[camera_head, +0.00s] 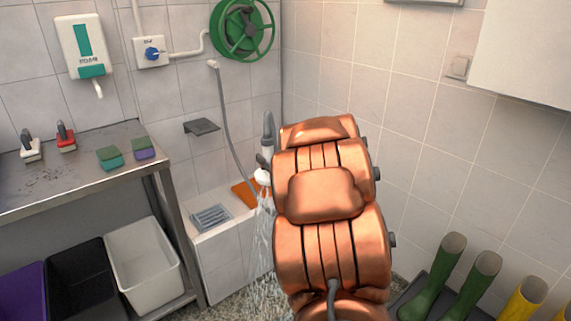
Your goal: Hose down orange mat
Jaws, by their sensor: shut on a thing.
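The orange mat (242,193) shows as a small orange patch on a white ledge, left of my arm. Part of it may be hidden behind the spray and my arm. My gripper (266,160) is at the far end of my copper arm, mostly hidden behind it, and is shut on a white spray nozzle (262,177). Water (262,240) streams down from the nozzle, just right of the visible orange patch and in front of the ledge. A grey hose (224,125) hangs from the wall fitting down towards the nozzle.
A grey grate (211,218) lies on the white ledge (222,250). A metal table (75,170) with brushes and sponges stands left, bins (143,265) below it. A green hose reel (242,28) is on the wall. Green boots (440,275) and yellow boots stand at lower right.

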